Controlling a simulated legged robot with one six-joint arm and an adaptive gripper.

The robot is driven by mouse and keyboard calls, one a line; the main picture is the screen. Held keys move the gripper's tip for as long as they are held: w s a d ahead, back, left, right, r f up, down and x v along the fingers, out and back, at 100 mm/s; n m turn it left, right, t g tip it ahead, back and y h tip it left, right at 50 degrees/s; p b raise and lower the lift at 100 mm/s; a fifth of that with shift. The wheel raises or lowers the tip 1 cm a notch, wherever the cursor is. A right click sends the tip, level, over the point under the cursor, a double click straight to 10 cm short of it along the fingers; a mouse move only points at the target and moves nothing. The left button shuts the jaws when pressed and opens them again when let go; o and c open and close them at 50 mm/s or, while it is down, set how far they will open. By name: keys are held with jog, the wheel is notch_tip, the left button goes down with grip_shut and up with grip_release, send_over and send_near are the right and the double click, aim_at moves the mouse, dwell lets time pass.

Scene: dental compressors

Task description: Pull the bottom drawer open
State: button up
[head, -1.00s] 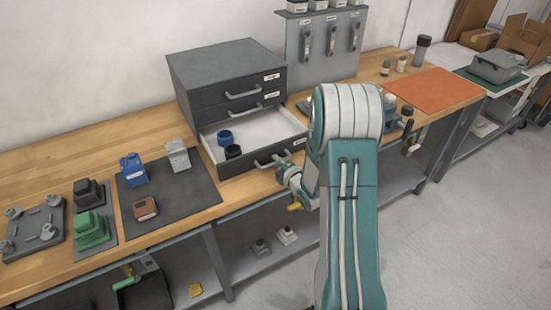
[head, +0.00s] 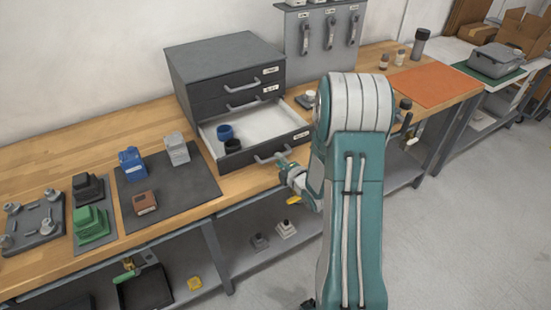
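The dark grey drawer cabinet (head: 222,60) stands on the wooden bench, with its upper two drawers shut. Its bottom drawer (head: 262,120) is pulled well out, showing a white interior. A blue round cup (head: 225,132) and a black round cup (head: 233,146) are inside it, near the front left. The drawer's bar handle (head: 268,157) is on its dark front. My gripper (head: 283,163) is at the right end of this handle, very close to it or touching. Its fingers are small and partly hidden, so I cannot tell whether they are shut on the handle.
A dark mat (head: 190,190) left of the drawer holds a blue block, a grey block and a brown block. A tool panel (head: 320,60) stands behind at the right. An orange mat (head: 430,85) lies farther right. A lower shelf (head: 250,265) runs under the bench.

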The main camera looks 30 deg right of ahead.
jog(key=v, duration=0.9)
jog(key=shift+s+a, duration=0.15)
jog(key=s+a+r+m+g+h, duration=0.1)
jog(key=a+r+m+g+h, duration=0.15)
jog(key=r+m, duration=0.3)
jog(key=s+a+r+m+g+h, duration=0.1)
jog(key=a+r+m+g, duration=0.25)
jog(key=r, duration=0.35)
jog(key=s+a+r+m+g+y, duration=0.1)
jog(key=s+a+r+m+g, duration=0.1)
jog(key=s, duration=0.6)
jog(key=s+a+r+m+g+y, duration=0.2)
jog(key=s+a+r+m, duration=0.2)
jog(key=s+a+m, duration=0.3)
jog(key=shift+s+a+r, duration=0.35)
jog(key=shift+s+a, duration=0.45)
jog(key=shift+a, duration=0.3)
